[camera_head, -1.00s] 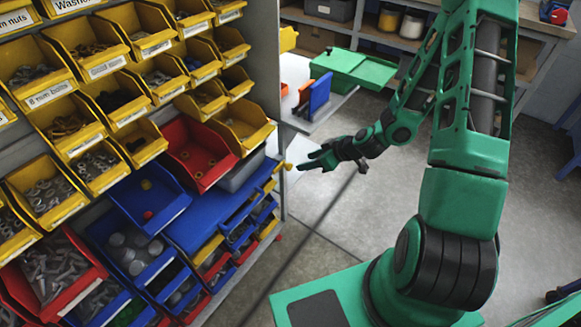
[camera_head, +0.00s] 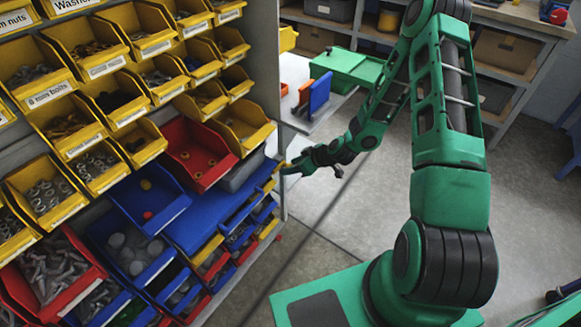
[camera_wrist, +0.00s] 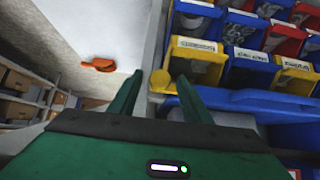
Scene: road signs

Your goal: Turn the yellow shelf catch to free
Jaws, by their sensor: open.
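The yellow shelf catch (camera_wrist: 160,80) is a small knob on the grey end post of the bin shelf. In the wrist view it shows between the two green fingers of my gripper (camera_wrist: 159,90), beyond or level with their tips. My gripper is open, with nothing clamped. In the head view my gripper (camera_head: 293,168) is at the shelf's right edge, at the catch, which is largely hidden there by the fingers. I cannot tell whether a finger touches it.
The shelf holds yellow, red and blue bins, including a red bin (camera_head: 195,152) and a blue bin (camera_head: 148,198) left of my gripper. A white surface with a green box (camera_head: 345,68) and blue and orange pieces stands behind. The floor (camera_head: 330,225) to the right is clear.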

